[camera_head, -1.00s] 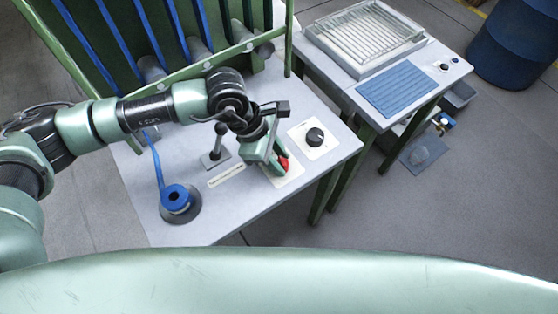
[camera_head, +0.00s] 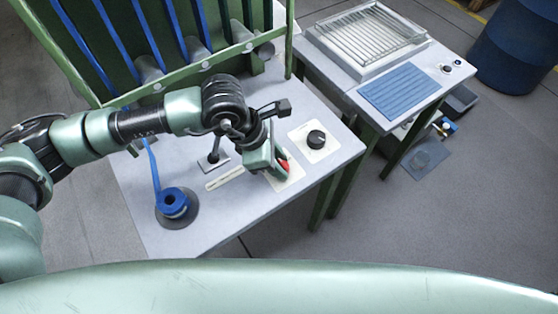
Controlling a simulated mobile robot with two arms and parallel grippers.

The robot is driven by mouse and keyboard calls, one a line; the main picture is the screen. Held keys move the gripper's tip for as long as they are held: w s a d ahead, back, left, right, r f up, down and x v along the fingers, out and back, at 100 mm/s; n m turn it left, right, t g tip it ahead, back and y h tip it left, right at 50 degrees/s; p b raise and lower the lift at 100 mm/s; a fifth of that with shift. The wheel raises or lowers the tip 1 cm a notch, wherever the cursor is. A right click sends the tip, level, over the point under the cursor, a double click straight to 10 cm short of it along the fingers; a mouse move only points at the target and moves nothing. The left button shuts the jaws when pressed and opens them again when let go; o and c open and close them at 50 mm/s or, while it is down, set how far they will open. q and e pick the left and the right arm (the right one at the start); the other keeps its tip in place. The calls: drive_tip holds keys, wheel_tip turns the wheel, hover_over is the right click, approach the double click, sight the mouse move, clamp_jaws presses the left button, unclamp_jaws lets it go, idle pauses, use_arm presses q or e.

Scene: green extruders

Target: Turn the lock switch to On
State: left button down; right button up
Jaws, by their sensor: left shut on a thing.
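The lock switch is a red knob (camera_head: 285,167) on a pale square plate (camera_head: 291,182) on the grey table, near its right front part. My left gripper (camera_head: 281,164) reaches down from the upper left and is shut on the red knob, hiding much of it. The knob's exact pointing direction cannot be read. My right gripper is not in view.
A black knob (camera_head: 316,138) on a white plate sits just right of the gripper. A black lever (camera_head: 214,157) and a blue spool (camera_head: 173,202) stand to the left. A second table (camera_head: 345,82) carries a wire-topped tray (camera_head: 368,40) and a blue ribbed mat (camera_head: 400,94).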

use_arm(q)
drive_tip(key=c, duration=1.1)
unclamp_jaws()
drive_tip(key=shift+r, duration=0.1)
drive_tip(key=v, duration=0.7)
drive_tip(key=shift+a+r+b, duration=0.15)
drive_tip(key=shift+r+b, duration=0.2)
drive_tip(key=shift+b, duration=0.05)
